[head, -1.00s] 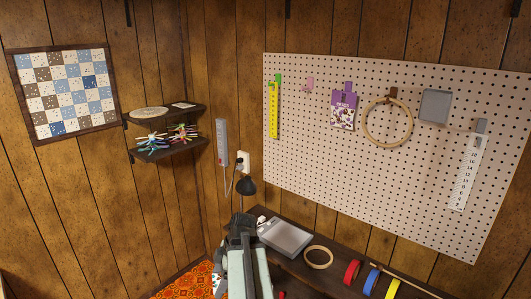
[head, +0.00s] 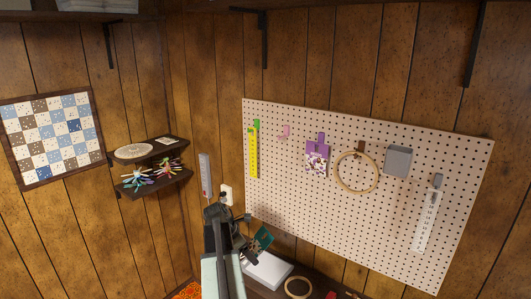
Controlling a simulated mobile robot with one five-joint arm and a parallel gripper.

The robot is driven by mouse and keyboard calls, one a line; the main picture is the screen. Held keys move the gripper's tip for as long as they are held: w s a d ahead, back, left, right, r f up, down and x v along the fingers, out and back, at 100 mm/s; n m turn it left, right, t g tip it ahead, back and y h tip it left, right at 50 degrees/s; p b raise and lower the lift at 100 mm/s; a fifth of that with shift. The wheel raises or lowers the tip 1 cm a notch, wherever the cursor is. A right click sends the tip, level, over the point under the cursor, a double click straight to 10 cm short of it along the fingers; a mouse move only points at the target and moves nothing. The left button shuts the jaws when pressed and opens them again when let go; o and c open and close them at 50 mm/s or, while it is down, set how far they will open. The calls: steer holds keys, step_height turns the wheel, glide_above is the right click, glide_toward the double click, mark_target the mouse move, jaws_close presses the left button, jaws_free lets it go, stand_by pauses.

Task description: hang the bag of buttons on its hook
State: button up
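The bag of buttons (head: 316,160) has a purple header and a clear lower part with mixed buttons. It hangs flat against the pegboard, just below a purple hook (head: 321,138). A pink hook (head: 285,131) to its left is bare. My gripper (head: 250,238) is low in the picture, left of and below the bag and well apart from it. My own arm partly hides it, and its fingers cannot be made out. A small teal piece (head: 264,237) shows beside it; I cannot tell whether it is held.
The pegboard (head: 390,215) also carries a yellow tape (head: 253,155), a wooden hoop (head: 357,172), a grey box (head: 397,161) and a ruler (head: 427,220). Below are a pale flat case (head: 267,270) and another hoop (head: 298,287). Small shelves (head: 153,184) stand left.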

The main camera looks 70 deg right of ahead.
steer(key=d+r+n+h+p, duration=0.2)
steer(key=d+r+h+p, duration=0.3)
steer(key=r, duration=1)
steer(key=s+d+r+n+h+p, duration=0.1)
steer(key=d+r+n+h+p, duration=0.2)
steer(key=r, duration=1.2)
steer(key=d+h+p, duration=0.2)
steer(key=d+p, duration=0.3)
steer(key=shift+s+d+r+p, duration=0.15)
steer(key=shift+d+r+p, duration=0.15)
steer(key=shift+r+p, duration=0.1)
steer(key=shift+s+d+f, duration=0.1)
steer(key=shift+s+d, duration=0.3)
steer(key=shift+d, duration=1.2)
steer(key=shift+s+d+f, duration=0.1)
steer(key=shift+s+d, duration=0.35)
steer(key=shift+d, duration=1.15)
steer(key=shift+s+d, duration=0.4)
steer(key=shift+d, duration=1.2)
steer(key=shift+f+b, duration=0.8)
steer(key=shift+b, duration=0.2)
